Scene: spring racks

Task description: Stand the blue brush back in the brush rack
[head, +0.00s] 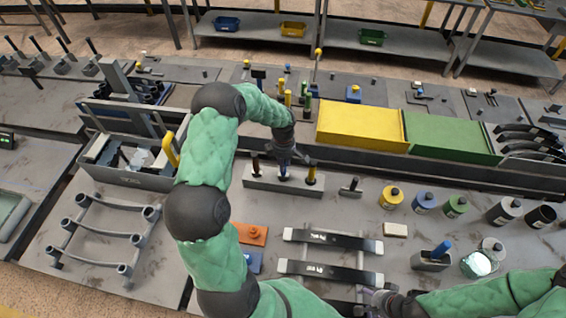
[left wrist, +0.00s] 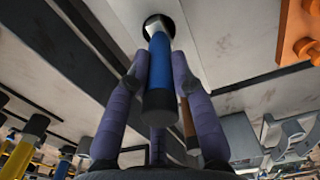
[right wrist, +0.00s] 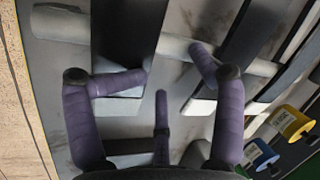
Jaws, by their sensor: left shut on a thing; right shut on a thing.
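The blue brush (left wrist: 159,75) is in my left gripper (left wrist: 155,90), its handle end toward the left wrist camera. Its far end meets a round hole in the pale brush rack (left wrist: 218,30); how deep it sits is hidden. In the head view the blue brush (head: 284,172) shows below my left gripper (head: 285,158), at the middle of the brush rack (head: 262,186), between a dark-handled brush (head: 256,166) and a yellow-banded one (head: 312,174). My right gripper (right wrist: 170,65) is low over a rack with dark bars (right wrist: 130,30); what it grips is unclear.
Labelled dark bars (head: 330,240) lie in front of the brush rack. An orange block (head: 250,233) is beside my left arm. Yellow (head: 362,122) and green (head: 450,135) bins stand behind. Several jars, including a yellow one (head: 391,198), stand to the right.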

